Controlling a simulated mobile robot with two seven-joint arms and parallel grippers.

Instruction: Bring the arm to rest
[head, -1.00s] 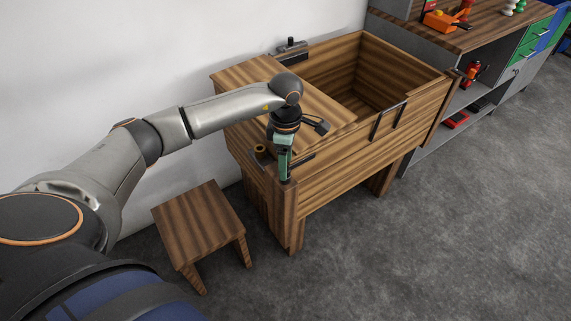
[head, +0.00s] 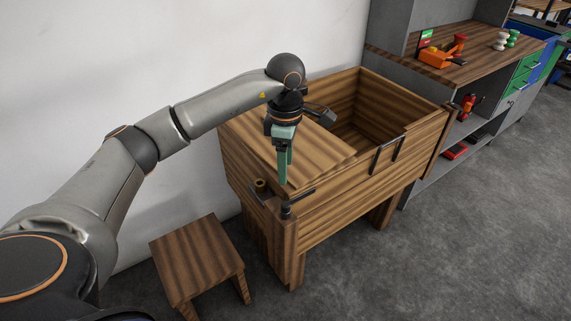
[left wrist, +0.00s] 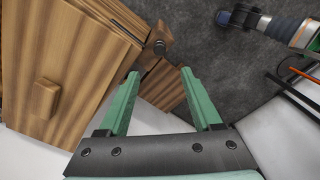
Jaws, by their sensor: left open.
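My left arm reaches in from the left in the head view. Its gripper (head: 285,170) points down over the near left corner of a wooden bench with an open bin (head: 345,200). In the left wrist view the two green fingers (left wrist: 160,85) stand apart with nothing between them. Beyond them are a dark knob (left wrist: 159,47) at the bench corner and grey floor. Whether the fingertips touch the bench is hard to tell, but they look clear of it. My right gripper is not in view.
A small wooden stool (head: 198,262) stands left of the bench. A grey shelf unit with a wooden top (head: 450,75) stands behind right, with an orange tool (head: 437,58) on it. A white wall is behind. The floor on the right is clear.

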